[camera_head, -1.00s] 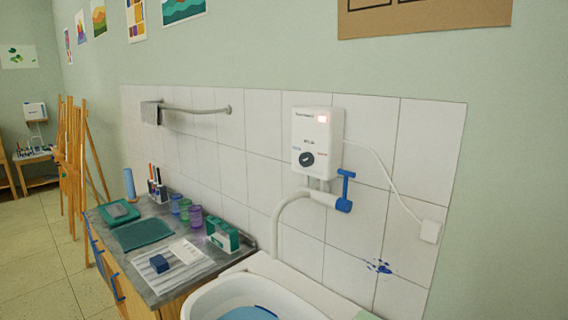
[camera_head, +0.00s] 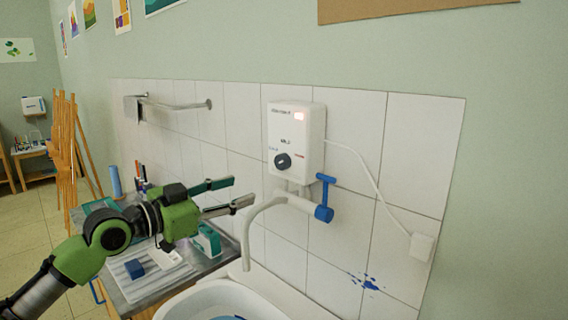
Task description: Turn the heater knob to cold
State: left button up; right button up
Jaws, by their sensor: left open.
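The heater (camera_head: 297,140) is a white box on the tiled wall, with a small red-lit display at its top right. Its dark round knob (camera_head: 283,161) sits low on the front face; the knob's exact pointer setting is too small to read. Small blue marks show left of the knob and red marks right of it. My left gripper (camera_head: 238,193) is open and empty, its two fingers pointing right toward the wall, left of and lower than the knob in the picture and apart from it. My right gripper is not in view.
Below the heater are a curved pale spout (camera_head: 249,235), a blue valve handle (camera_head: 325,196) and a white basin (camera_head: 215,300). A grey counter (camera_head: 145,291) with art supplies lies behind my left arm. A towel rail (camera_head: 180,106) is on the wall at left.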

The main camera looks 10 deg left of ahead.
aim_at(279, 163)
pick_arm(q)
jog(key=w+d+r+p, duration=0.1)
jog(key=w+d+p, duration=0.1)
jog(key=w, duration=0.1)
jog(key=w+d+p, duration=0.2)
jog(key=w, duration=0.2)
jog(key=w+d+r+p, duration=0.1)
jog(key=w+d, duration=0.1)
jog(key=w, duration=0.2)
jog(key=shift+w+d+r+p, duration=0.2)
jog(key=shift+d+r+p, duration=0.1)
jog(key=shift+r+p, duration=0.1)
jog(key=shift+w+d+f, duration=0.15)
jog(key=shift+w, duration=0.05)
jog(key=c, duration=1.1)
